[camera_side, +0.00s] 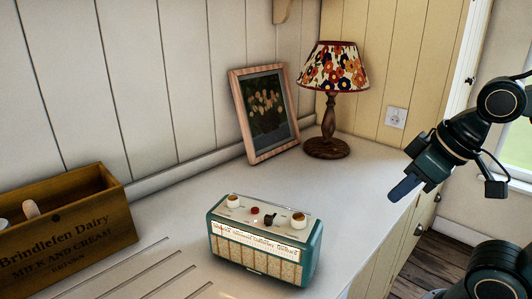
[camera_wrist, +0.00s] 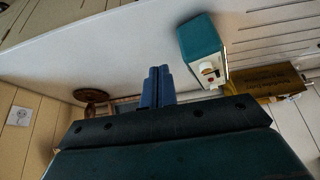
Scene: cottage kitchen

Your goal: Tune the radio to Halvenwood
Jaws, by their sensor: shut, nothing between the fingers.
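The radio (camera_side: 262,240) is a teal and cream box standing upright on the worktop in the side view. Its top carries two cream knobs, the left one (camera_side: 233,201) and the right one (camera_side: 298,220), with a red button (camera_side: 255,210) and a small dark knob (camera_side: 270,219) between them. The lettering on its front strip is too small to read. The radio also shows in the wrist view (camera_wrist: 201,42). My gripper (camera_side: 404,188) is shut and empty, above and to the right of the radio, well apart from it. Its blue fingers also show in the wrist view (camera_wrist: 158,88).
A wooden dairy crate (camera_side: 70,235) stands left of the radio. A lamp with a flowered shade (camera_side: 333,68) and a framed picture (camera_side: 265,110) stand behind. Grooves (camera_side: 150,275) run in the worktop at front left. The worktop (camera_side: 350,190) between radio and lamp is clear.

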